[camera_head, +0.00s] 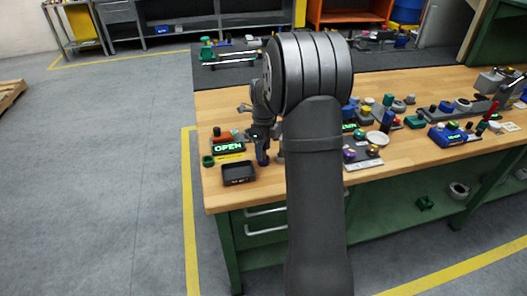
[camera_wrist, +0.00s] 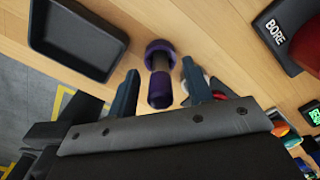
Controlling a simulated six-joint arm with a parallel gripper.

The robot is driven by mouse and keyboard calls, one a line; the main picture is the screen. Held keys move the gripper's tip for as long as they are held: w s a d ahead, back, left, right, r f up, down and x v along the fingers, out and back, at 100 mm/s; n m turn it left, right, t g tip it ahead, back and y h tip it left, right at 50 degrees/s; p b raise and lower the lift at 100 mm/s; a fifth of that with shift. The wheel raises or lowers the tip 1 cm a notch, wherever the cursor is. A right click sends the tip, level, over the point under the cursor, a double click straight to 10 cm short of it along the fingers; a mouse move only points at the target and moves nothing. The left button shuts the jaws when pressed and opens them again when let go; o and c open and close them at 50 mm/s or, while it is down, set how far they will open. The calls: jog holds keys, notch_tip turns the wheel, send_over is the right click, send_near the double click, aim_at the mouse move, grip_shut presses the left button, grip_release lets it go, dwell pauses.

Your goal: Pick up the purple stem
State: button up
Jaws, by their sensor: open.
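The purple stem (camera_wrist: 160,88) shows in the wrist view, with a wide purple head, a dark shaft and a purple rounded end. My gripper (camera_wrist: 160,67) is open, with one blue-grey finger on each side of the stem. Gaps show between the fingers and the stem, so it is not clasped. In the head view my gripper (camera_head: 262,150) points down over the left part of the wooden bench, just right of the black tray. I cannot clearly tell the stem from the fingers there.
The empty black tray (camera_head: 238,174) is close by and also shows in the wrist view (camera_wrist: 75,40). A lit OPEN sign (camera_head: 228,148) stands behind it. A block marked BORE (camera_wrist: 275,30) bears a red part. Several valve parts crowd the wooden bench (camera_head: 420,147) to the right.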

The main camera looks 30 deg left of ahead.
jog(key=shift+f, duration=0.25)
grip_shut()
jog(key=shift+r, duration=0.15)
